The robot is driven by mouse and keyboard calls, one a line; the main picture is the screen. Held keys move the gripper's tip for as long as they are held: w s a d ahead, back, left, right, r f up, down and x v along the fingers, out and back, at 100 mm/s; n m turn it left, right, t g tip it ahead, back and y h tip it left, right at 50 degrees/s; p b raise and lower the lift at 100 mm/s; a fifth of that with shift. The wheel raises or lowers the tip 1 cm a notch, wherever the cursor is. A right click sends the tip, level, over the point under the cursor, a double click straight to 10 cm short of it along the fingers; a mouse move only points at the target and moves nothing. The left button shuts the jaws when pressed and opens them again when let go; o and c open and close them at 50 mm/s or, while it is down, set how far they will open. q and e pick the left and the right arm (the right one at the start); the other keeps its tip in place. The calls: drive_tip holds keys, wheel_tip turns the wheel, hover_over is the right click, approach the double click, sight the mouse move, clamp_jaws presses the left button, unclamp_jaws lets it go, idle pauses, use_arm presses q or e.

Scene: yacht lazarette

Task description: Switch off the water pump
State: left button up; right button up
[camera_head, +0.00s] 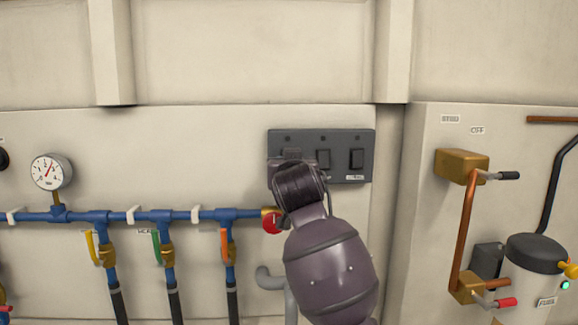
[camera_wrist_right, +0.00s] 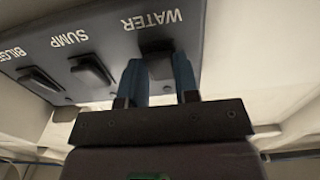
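A dark grey switch panel (camera_head: 342,140) is on the wall in the head view, with several rocker switches in a row. In the right wrist view its labels appear upside down: WATER, SUMP and BILGE. The WATER switch (camera_wrist_right: 157,46) is in front of my right gripper (camera_wrist_right: 158,78). Its two blue fingers are apart, one on each side of the switch's lower part; I cannot tell whether they touch it. In the head view my right arm largely hides the left switch and the fingertips. My left gripper is not in view.
Below the panel runs a blue pipe (camera_head: 185,215) with coloured valve levers and a red knob (camera_head: 271,223) near my right arm. A gauge (camera_head: 51,172) is at left. At right are copper pipes, brass valves and a black-capped canister (camera_head: 535,253) with a green light (camera_head: 565,285).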

drive_tip(key=c, duration=0.4)
drive_tip(key=shift+f+t+b, duration=0.15)
drive_tip(key=shift+t+b, duration=0.55)
drive_tip(key=shift+b, duration=0.45)
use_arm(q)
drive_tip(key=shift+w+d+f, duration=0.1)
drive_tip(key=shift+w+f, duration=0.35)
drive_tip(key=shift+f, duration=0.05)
use_arm(e)
drive_tip(key=o, duration=0.9)
use_arm(q)
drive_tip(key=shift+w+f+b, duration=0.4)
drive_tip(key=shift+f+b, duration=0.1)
drive_tip(key=shift+b, duration=0.5)
use_arm(e)
drive_tip(key=shift+s+f, duration=0.2)
drive_tip(key=shift+s, duration=1.6)
drive_tip(key=shift+s+f, duration=0.25)
drive_tip(key=shift+s, duration=1.5)
drive_tip(key=shift+s+f, duration=0.2)
drive_tip(key=shift+s, duration=1.6)
